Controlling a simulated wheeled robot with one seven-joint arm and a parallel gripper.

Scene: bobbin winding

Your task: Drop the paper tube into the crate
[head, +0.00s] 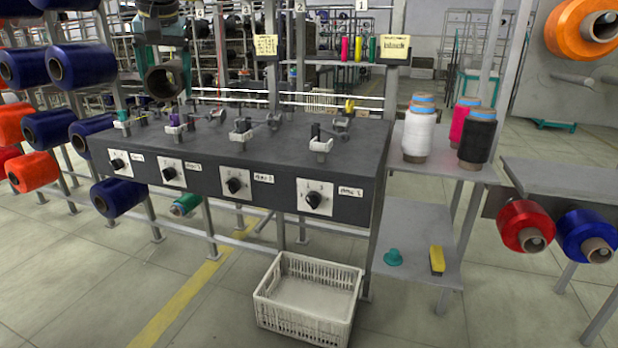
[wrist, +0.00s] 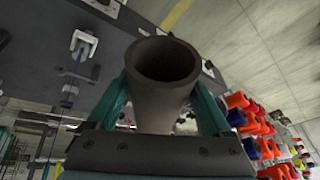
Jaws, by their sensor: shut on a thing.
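The paper tube (head: 164,81) is a dark brown hollow cone held by my gripper (head: 160,52) above the left end of the winding machine. In the wrist view the tube (wrist: 162,75) sits between the two teal fingers of my gripper (wrist: 160,100), its open end facing the camera. The gripper is shut on it. The white plastic crate (head: 262,300) stands on the floor in front of the machine, lower middle of the head view. Its visible inside looks empty. The tube is well above, left of and apart from the crate.
The dark winding machine (head: 235,150) with several dials lies between tube and crate. A grey side shelf (head: 440,165) holds white, pink and black cones. Racks of blue and orange spools (head: 75,65) stand at the left. The floor around the crate is clear.

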